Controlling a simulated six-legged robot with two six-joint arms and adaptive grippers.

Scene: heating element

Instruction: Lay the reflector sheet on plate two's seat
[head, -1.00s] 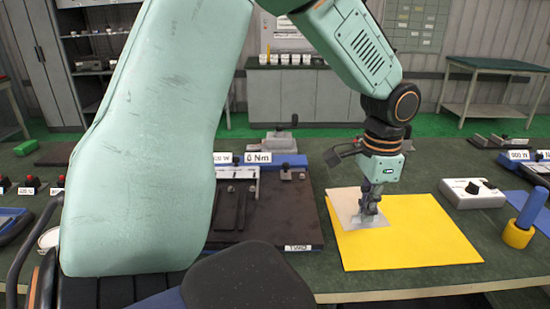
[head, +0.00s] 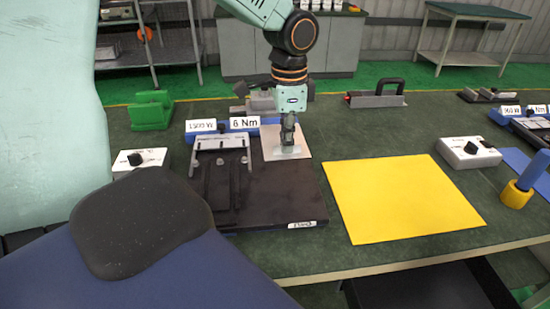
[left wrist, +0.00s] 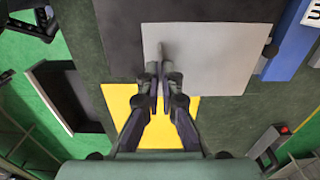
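The reflector sheet (head: 302,150) is a thin pale grey rectangle; it also shows in the left wrist view (left wrist: 225,70). My left gripper (head: 288,146) points down and is shut on the sheet; in the left wrist view its fingers (left wrist: 160,95) close together at the sheet's edge. The sheet is at the back right part of the dark plate (head: 265,205), overlapping its edge. I cannot tell whether it touches the plate. The plate's front label (head: 302,225) read TWO in the earlier head view. My right gripper is not in view.
A metal bracket (head: 220,160) stands on the plate's left part, with a blue torque device (head: 235,124) marked 6 Nm behind. A bare yellow mat (head: 400,200) lies right of the plate. A white control box (head: 468,153) and a blue-handled tool (head: 525,185) stand farther right.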

